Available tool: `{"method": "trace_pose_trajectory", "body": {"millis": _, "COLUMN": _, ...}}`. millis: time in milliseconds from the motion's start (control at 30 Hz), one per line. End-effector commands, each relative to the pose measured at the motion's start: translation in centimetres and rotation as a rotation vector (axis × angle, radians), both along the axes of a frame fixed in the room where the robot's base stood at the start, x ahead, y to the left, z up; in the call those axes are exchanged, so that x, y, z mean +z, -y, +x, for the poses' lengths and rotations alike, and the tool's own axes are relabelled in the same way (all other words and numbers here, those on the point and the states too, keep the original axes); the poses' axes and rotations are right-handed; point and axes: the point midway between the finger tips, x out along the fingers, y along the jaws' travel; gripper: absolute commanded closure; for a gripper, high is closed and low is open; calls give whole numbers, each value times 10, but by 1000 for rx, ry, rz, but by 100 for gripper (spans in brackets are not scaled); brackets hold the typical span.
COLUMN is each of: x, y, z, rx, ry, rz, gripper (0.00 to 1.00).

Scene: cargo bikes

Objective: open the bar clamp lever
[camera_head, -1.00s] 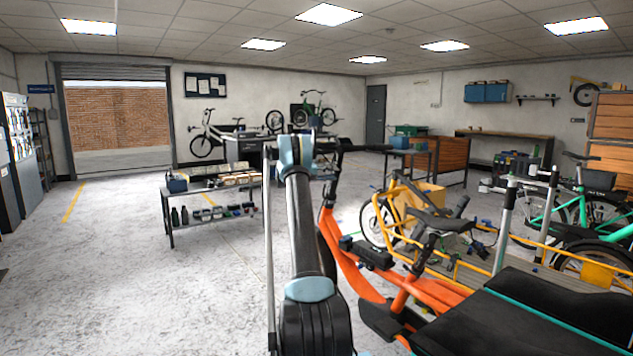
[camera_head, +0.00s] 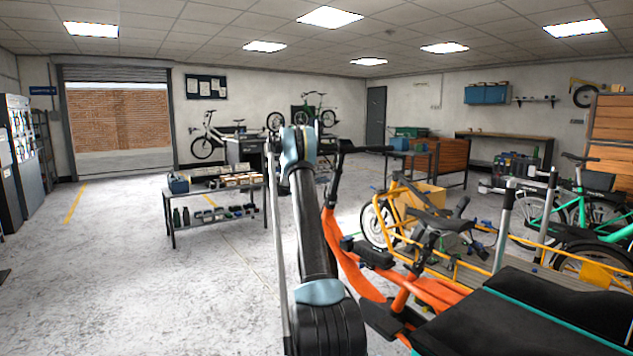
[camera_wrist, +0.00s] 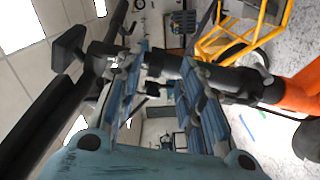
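The orange cargo bike (camera_head: 350,270) stands ahead to the right in the head view, its black handlebar (camera_head: 345,160) just right of my arm's far end. In the wrist view, my gripper (camera_wrist: 160,75) has its two blue-padded fingers spread apart. The bike's black steering stem (camera_wrist: 225,78) comes in from the right and reaches past the right finger. The black handlebar (camera_wrist: 50,115) runs diagonally up the left side. Metal clamp parts (camera_wrist: 105,58) show beside the left finger. A small dark piece (camera_wrist: 155,88) shows between the fingers; I cannot tell whether it is the lever. My arm hides the gripper in the head view.
A yellow cargo bike (camera_head: 455,258) stands behind the orange one, with a green bike (camera_head: 580,210) at right. A low shelf table (camera_head: 215,190) with bottles stands left of my arm. The floor at left is clear.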

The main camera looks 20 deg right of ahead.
Motion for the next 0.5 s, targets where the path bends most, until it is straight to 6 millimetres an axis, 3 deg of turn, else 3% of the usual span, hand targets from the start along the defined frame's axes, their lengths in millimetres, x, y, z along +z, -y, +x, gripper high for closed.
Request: {"method": "trace_pose_trajectory", "body": {"millis": 500, "x": 1, "y": -83, "z": -25, "rx": 3, "ry": 0, "rz": 0, "gripper": 65}}
